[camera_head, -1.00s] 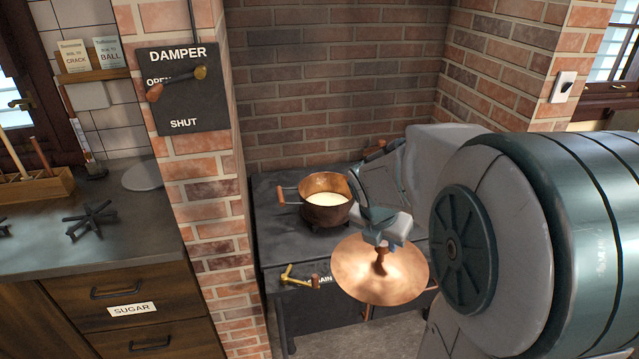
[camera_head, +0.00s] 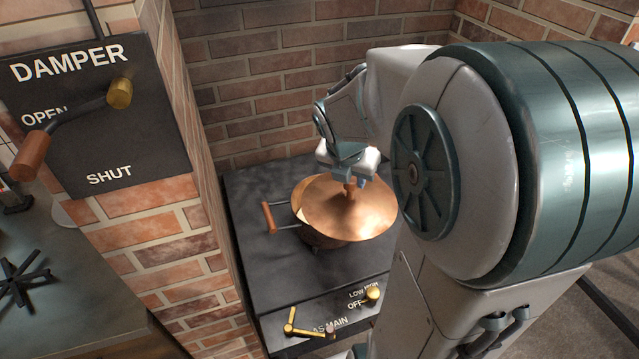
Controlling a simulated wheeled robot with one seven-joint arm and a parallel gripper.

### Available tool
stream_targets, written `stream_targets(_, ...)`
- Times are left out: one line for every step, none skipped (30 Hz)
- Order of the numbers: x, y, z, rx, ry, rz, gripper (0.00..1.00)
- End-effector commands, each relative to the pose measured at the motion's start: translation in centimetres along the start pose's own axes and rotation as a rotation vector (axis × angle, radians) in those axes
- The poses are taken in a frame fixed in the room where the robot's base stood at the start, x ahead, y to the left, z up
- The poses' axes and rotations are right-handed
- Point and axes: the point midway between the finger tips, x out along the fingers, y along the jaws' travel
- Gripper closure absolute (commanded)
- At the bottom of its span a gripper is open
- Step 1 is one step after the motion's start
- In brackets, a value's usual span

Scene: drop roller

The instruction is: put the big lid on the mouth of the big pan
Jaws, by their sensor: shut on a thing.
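The big copper pan (camera_head: 298,197) stands on the dark stove top, with a wooden-gripped handle out to the left. The big copper lid (camera_head: 338,212) is over the pan and covers most of its mouth in this view; a strip of the pan's rim and inside shows at the left. The lid looks slightly tilted. I cannot tell whether it touches the rim. My gripper (camera_head: 350,180) is above the lid, shut on its knob. The fingertips and knob are partly hidden. The pan's right side is hidden by the lid.
The stove (camera_head: 262,183) stands in a brick alcove, with brick walls behind and a brick pillar at the left. A damper lever (camera_head: 75,115) is on the pillar. Brass taps (camera_head: 290,322) are on the stove's front. Bare stove top lies left of the pan.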

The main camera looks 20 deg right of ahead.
Motion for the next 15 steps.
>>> stream_targets(0.0, 0.1, 0.0, 0.000, -0.001, 0.000, 1.00)
stream_targets(0.1, 0.1, 0.1, -0.001, -0.001, 0.000, 1.00)
stream_targets(0.2, 0.2, 0.1, -0.001, 0.000, 0.000, 1.00)
stream_targets(0.5, 0.4, 0.2, -0.001, 0.001, -0.001, 1.00)
stream_targets(0.7, 0.6, 0.4, -0.001, 0.001, -0.001, 1.00)
stream_targets(1.1, 0.9, 0.6, 0.001, 0.001, -0.001, 1.00)
stream_targets(1.6, 1.2, 0.8, 0.001, 0.002, -0.002, 1.00)
stream_targets(2.0, 1.5, 1.0, 0.000, 0.003, -0.002, 1.00)
stream_targets(2.6, 2.0, 1.3, 0.002, 0.004, -0.002, 1.00)
stream_targets(3.0, 2.4, 1.5, 0.002, 0.003, -0.003, 1.00)
stream_targets(3.5, 2.7, 1.8, 0.002, 0.003, -0.003, 1.00)
stream_targets(4.1, 3.2, 2.1, 0.004, 0.003, -0.002, 1.00)
stream_targets(4.5, 3.5, 2.3, 0.003, 0.002, -0.002, 1.00)
stream_targets(4.9, 3.9, 2.5, 0.003, 0.003, -0.003, 1.00)
stream_targets(5.5, 4.4, 2.8, 0.004, 0.003, -0.003, 1.00)
